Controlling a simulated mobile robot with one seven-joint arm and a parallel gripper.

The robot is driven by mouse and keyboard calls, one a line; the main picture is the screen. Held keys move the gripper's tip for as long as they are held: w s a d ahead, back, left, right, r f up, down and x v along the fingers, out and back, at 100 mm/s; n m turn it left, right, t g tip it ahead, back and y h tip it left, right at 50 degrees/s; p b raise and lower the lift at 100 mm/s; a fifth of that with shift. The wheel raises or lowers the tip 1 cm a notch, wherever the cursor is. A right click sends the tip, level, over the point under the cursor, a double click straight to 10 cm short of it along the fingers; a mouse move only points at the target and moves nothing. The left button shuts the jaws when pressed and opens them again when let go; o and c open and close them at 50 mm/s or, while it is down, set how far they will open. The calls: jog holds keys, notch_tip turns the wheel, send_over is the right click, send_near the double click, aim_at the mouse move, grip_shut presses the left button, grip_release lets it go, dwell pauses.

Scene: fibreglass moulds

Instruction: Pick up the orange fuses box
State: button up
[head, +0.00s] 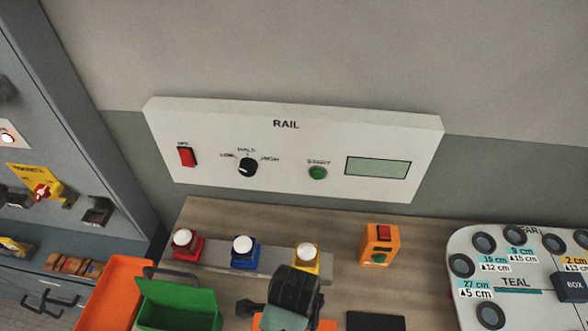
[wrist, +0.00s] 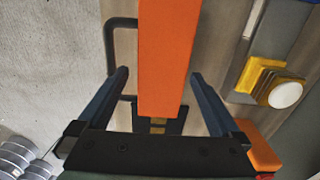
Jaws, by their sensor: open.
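A tall orange box (wrist: 168,50), which I take for the fuses box although no label is readable, is between the fingers of my gripper (wrist: 159,73) in the wrist view. The gripper is open, with a visible gap on both sides of the box. In the head view my gripper (head: 291,288) is at the bottom centre, above the table. It hides most of the orange box (head: 328,325), of which only edges show.
A black slab (head: 375,321) lies right of the gripper. Behind stand red (head: 187,247), blue (head: 245,258) and yellow (head: 306,262) button boxes and an orange control box (head: 368,256). A green bin (head: 178,305) and orange bin (head: 113,282) are left; a gauge plate (head: 463,240) is right.

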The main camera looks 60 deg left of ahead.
jog(key=shift+w+a+f+p, duration=0.1)
jog(key=shift+f+p, duration=0.25)
jog(key=shift+f, duration=1.6)
jog(key=shift+a+f+p, duration=0.1)
jog(key=shift+f+p, duration=0.25)
jog(key=shift+f, duration=1.55)
jog(key=c, duration=1.5)
